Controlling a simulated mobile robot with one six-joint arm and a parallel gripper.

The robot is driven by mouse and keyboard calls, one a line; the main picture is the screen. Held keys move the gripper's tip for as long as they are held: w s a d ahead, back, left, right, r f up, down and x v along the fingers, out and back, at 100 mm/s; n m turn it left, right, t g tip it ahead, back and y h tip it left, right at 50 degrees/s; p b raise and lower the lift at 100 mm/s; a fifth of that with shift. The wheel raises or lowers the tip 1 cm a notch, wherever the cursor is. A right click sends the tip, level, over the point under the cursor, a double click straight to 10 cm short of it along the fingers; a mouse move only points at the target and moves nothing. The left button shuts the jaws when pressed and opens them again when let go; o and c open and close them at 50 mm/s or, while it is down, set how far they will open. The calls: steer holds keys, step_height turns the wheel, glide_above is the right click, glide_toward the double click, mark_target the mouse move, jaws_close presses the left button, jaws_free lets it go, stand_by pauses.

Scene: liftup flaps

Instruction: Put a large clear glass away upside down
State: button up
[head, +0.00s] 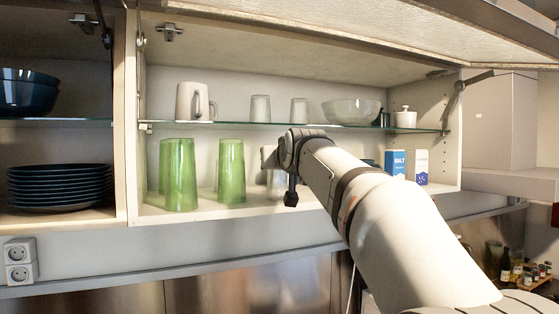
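The end of my arm reaches into the open cabinet, with my gripper (269,158) just below the glass shelf. The arm hides most of the gripper, so I cannot see its fingers or whether they are open. A clear glass (275,184) shows partly just below the gripper, at the lower shelf; I cannot tell whether the gripper touches it. Tall green glasses (179,175) stand on the lower shelf to its left, with another green glass (231,171) nearer the gripper. Two smaller pale glasses (260,108) (299,110) stand on the glass shelf above.
The flap (370,28) is raised over the cabinet. The glass shelf (235,124) holds a mug (193,101), a clear bowl (351,111) and a white pot (404,117). Salt boxes (396,163) stand at the right.

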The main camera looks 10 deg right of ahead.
steer(key=shift+f, duration=0.2)
steer(key=shift+f, duration=0.15)
steer(key=o, duration=1.3)
steer(key=shift+r, duration=0.3)
steer(key=s+b, duration=0.1)
steer(key=s, duration=0.3)
steer(key=s+r+b, duration=0.1)
steer(key=s+b, duration=0.1)
steer(key=s, duration=0.2)
steer(key=s+b, duration=0.1)
steer(key=s, duration=0.3)
steer(key=shift+r, duration=0.25)
